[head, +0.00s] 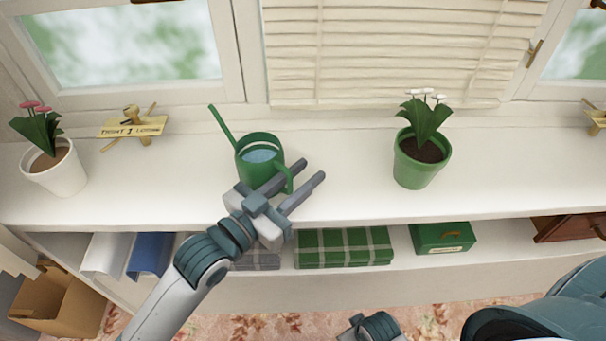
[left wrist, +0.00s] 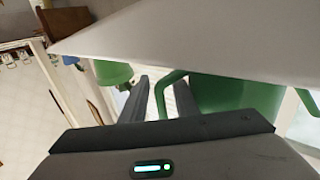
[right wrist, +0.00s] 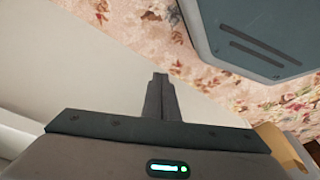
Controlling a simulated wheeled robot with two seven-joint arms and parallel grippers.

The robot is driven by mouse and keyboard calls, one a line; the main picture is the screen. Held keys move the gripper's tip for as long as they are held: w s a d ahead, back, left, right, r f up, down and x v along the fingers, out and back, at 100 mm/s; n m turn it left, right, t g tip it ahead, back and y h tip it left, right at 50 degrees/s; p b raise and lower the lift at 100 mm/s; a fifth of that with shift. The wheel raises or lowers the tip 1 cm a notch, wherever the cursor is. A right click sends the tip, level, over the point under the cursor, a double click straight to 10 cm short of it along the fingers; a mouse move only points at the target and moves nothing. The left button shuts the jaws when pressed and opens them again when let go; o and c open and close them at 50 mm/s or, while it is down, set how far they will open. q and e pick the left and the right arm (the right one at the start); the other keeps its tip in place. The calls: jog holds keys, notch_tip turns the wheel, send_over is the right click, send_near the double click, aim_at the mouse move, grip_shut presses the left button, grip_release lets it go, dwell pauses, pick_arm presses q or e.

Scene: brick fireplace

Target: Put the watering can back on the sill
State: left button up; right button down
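The green watering can (head: 258,150) stands upright on the white sill (head: 340,170), left of centre, with water inside. Its spout points up and left; its handle (head: 288,182) faces my left gripper. My left gripper (head: 312,169) is open at the can's front right, its fingers apart. In the left wrist view the can's green body (left wrist: 235,95) is right of the fingers (left wrist: 143,98), and the handle meets or overlaps one finger. I cannot tell whether that finger passes through the handle. My right gripper (right wrist: 160,80) is shut and empty, low, away from the sill.
A green pot with white flowers (head: 420,160) stands right of the can. A white pot with pink flowers (head: 55,170) and a small yellow plane (head: 132,128) are at left. A shelf below holds a plaid box (head: 343,247) and a green box (head: 442,237).

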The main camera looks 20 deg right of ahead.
pick_arm(q)
jog(key=shift+r, duration=0.1)
